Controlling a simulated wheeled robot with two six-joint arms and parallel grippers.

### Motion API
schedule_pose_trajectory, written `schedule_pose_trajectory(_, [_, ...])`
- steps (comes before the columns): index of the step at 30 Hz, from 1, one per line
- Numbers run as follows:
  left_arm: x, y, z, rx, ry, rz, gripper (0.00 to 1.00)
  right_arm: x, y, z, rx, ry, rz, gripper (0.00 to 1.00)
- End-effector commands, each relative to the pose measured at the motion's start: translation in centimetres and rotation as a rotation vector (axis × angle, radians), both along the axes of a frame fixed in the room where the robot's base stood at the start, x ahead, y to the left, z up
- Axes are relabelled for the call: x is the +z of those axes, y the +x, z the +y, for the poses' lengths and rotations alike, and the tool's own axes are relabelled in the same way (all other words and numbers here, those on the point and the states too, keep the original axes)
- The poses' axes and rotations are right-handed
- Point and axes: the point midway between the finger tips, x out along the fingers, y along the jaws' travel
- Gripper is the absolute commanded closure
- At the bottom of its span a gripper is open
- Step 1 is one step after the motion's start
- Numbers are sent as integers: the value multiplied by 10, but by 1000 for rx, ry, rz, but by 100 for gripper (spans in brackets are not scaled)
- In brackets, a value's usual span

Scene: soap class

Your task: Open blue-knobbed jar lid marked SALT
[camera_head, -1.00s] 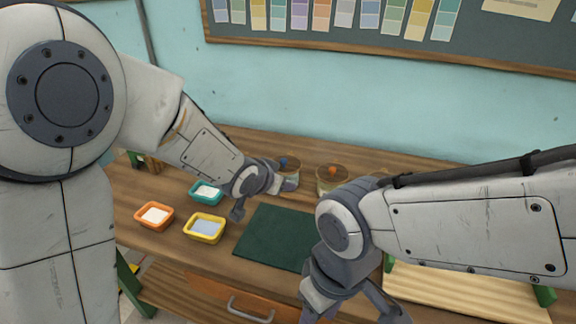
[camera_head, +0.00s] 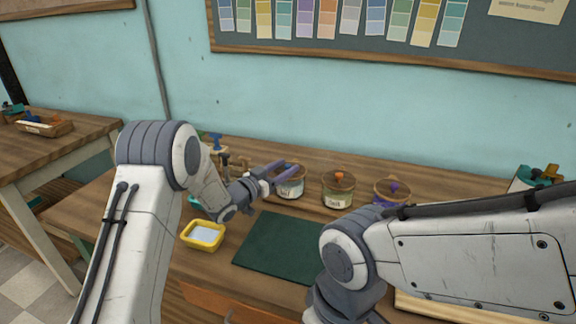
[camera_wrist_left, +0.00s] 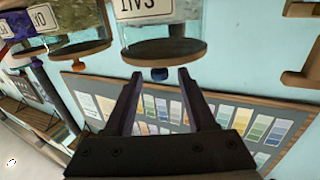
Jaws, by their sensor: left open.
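The SALT jar (camera_head: 291,188) is glass with a pale label and stands at the back of the table. In the left wrist view its label (camera_wrist_left: 149,8) reads SALT upside down. Its round wooden lid (camera_wrist_left: 163,52) is on, with a blue knob (camera_wrist_left: 159,74). My left gripper (camera_head: 282,174) is open and level beside the lid, hiding the knob in the head view. In the left wrist view its two fingers (camera_wrist_left: 160,82) are spread either side of the knob, with gaps. My right gripper is below the picture; only its arm shows.
An orange-knobbed jar (camera_head: 338,192) and a purple-knobbed jar (camera_head: 390,192) stand to the right. A dark green mat (camera_head: 275,245) lies in front. A yellow tray (camera_head: 203,236) is left of it. My right arm covers the right front.

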Motion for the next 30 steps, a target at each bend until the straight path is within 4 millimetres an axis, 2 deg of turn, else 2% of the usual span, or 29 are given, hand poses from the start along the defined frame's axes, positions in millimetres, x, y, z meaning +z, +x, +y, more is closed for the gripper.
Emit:
schedule_pose_trajectory(6, [0, 13, -11, 0, 0, 0, 44, 2, 0, 0, 0, 0, 0, 50])
schedule_pose_trajectory(14, [0, 14, -12, 1, 0, 0, 44, 1, 0, 0, 0, 0, 0, 50])
schedule_pose_trajectory(18, [0, 14, -12, 1, 1, 1, 98, 1, 0, 0, 0, 0, 0, 50])
schedule_pose_trajectory(19, [0, 14, -12, 1, 1, 1, 100, 1, 0, 0, 0, 0, 0, 50])
schedule_pose_trajectory(30, [0, 14, -11, 1, 1, 1, 100, 1, 0, 0, 0, 0, 0, 50])
